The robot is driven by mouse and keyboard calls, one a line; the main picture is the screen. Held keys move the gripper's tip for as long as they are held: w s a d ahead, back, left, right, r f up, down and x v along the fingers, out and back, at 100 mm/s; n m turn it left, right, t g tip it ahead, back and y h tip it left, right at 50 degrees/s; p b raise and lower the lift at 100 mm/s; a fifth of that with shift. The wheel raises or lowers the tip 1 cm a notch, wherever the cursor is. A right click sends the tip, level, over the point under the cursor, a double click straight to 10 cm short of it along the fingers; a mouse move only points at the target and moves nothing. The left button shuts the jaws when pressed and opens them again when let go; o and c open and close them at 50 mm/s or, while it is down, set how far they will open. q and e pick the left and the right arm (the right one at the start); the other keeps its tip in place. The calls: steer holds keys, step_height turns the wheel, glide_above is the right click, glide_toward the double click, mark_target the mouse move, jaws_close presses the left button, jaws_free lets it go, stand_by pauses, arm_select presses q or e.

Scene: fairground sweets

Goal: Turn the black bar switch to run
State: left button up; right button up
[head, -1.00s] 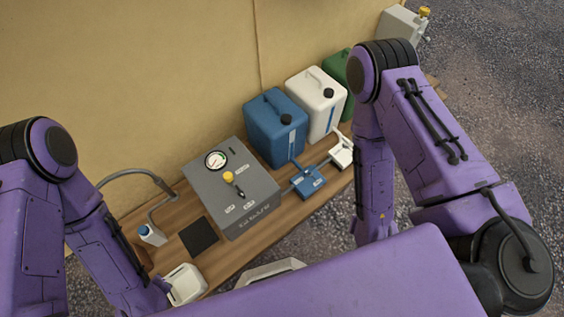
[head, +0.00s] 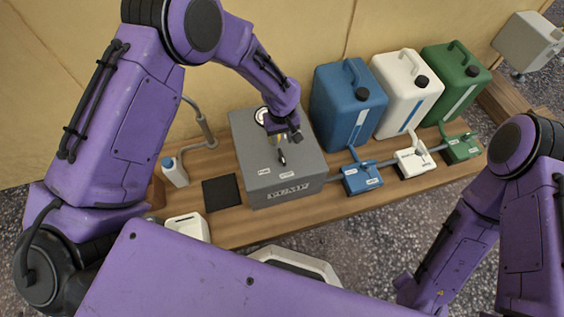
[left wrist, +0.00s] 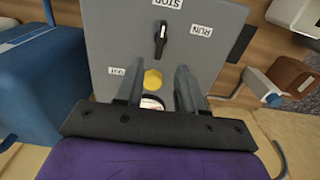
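The grey pump box (head: 255,165) stands on the wooden bench. Its black bar switch (head: 282,158) is on the top face, partly close to my left gripper (head: 284,137). In the left wrist view the switch (left wrist: 160,38) has a white mark and lies nearly in line with the STOP label (left wrist: 168,3). The RUN label (left wrist: 201,31) is to its right. My left gripper (left wrist: 157,72) is open and empty, its fingers apart over the yellow button (left wrist: 152,78). The switch lies beyond the fingertips, untouched. My right arm is at the right; its gripper cannot be seen.
Blue (head: 347,105), white (head: 407,85) and green (head: 455,80) canisters stand right of the box. Small blue (head: 362,180), white (head: 415,162) and green (head: 462,148) valve blocks sit before them. A black mat (head: 221,193) and white container (head: 188,226) are left.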

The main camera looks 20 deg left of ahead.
mark_target(282, 156)
arm_select(q)
step_height(282, 156, down, 10)
steer(key=b, duration=0.3)
steer(key=shift+w+f, duration=0.1)
steer(key=shift+f, duration=0.05)
steer(key=shift+c, duration=0.3)
jaws_close()
